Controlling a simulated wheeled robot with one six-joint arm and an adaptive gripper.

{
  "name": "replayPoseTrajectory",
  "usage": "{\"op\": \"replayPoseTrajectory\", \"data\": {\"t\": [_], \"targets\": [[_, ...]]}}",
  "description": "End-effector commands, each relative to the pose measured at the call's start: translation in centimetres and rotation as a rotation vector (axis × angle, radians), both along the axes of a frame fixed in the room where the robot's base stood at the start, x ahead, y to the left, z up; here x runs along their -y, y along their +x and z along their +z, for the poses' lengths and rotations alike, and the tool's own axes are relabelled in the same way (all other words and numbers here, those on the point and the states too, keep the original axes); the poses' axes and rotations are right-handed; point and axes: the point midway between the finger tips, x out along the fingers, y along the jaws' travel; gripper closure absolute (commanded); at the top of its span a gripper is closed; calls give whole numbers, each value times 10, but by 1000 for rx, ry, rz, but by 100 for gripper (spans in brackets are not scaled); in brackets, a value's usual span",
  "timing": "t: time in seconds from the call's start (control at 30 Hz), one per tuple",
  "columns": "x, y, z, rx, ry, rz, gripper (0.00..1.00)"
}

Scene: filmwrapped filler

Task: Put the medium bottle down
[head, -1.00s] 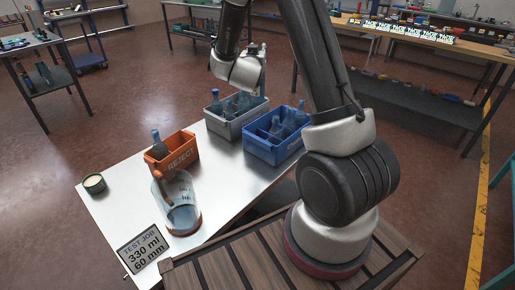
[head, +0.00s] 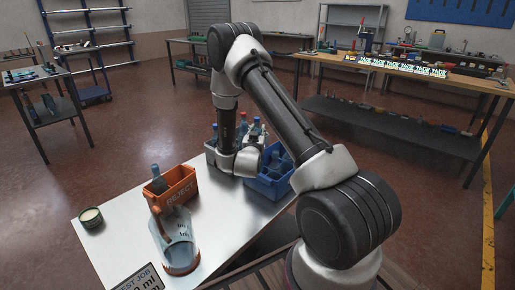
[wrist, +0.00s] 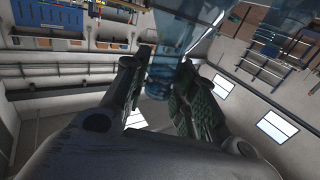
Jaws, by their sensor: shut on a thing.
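My gripper (wrist: 160,88) is shut on a translucent blue bottle (wrist: 165,62), which shows between its two fingers in the wrist view. In the head view my gripper (head: 252,158) is low over the table, at the grey crate and the near blue crate (head: 268,190). My wrist hides much of the grey crate (head: 211,152) and the held bottle's lower end. I cannot tell whether the bottle touches anything. Several bottle tops show around and behind the gripper; which of them is the held one is unclear.
An orange REJECT crate (head: 182,190) holds a dark bottle (head: 157,177). A sign (head: 140,280) is at the front. The table's middle is bare.

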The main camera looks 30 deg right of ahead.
Motion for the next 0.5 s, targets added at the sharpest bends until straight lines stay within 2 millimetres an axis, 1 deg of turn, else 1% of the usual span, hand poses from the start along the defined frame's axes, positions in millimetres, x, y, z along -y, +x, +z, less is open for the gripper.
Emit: {"op": "replayPoseTrajectory", "data": {"t": [0.03,0.1,0.27,0.5], "targets": [[0,0,-9,0,-1,0,100],[0,1,-16,2,-1,0,100],[0,0,-27,2,0,0,100],[0,0,-60,2,-1,0,100]]}}
